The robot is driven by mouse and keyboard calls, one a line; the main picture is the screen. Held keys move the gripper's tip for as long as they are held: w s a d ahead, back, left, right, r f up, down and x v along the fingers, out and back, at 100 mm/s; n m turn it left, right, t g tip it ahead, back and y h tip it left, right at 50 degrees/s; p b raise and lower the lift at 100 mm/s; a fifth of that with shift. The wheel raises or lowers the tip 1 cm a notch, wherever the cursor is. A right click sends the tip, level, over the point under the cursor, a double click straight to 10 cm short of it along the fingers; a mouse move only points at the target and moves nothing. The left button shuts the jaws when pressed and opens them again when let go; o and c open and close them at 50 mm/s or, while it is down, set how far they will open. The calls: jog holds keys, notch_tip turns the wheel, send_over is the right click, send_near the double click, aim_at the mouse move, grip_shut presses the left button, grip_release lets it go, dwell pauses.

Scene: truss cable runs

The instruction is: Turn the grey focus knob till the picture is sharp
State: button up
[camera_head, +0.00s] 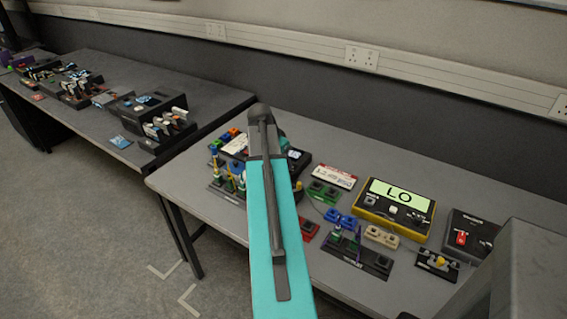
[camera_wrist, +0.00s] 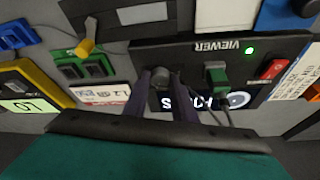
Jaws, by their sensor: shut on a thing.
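The black viewer box (camera_wrist: 180,55) lies under my wrist, its VIEWER label upside down in the wrist view and a green light lit. The grey focus knob (camera_wrist: 160,73) is at its left end. My gripper (camera_wrist: 161,84) has its two dark fingers on either side of the knob, shut on it. The viewer's dark screen (camera_wrist: 238,99) shows white lettering and a pale ring. My fingers and a cable cover part of the picture, so I cannot tell how sharp it is. In the head view my arm hides the gripper and most of the viewer (camera_head: 297,157).
A green plug (camera_wrist: 215,74) with a dark cable and a red switch (camera_wrist: 272,69) sit on the viewer, right of the knob. A yellow meter (camera_head: 394,207) reads LO. Several small coloured blocks and connectors crowd the table (camera_head: 400,160), whose back strip is clear.

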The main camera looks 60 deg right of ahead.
jog(key=shift+w+m+g+y, duration=0.1)
jog(key=shift+m+g+y, duration=0.3)
jog(key=shift+m, duration=0.9)
jog(key=o, duration=1)
jog(key=shift+o, duration=0.2)
jog(key=b+v, duration=0.2)
jog(key=v, duration=1.1)
jog(key=shift+w+a+r, duration=0.2)
jog(key=shift+a+r, duration=0.05)
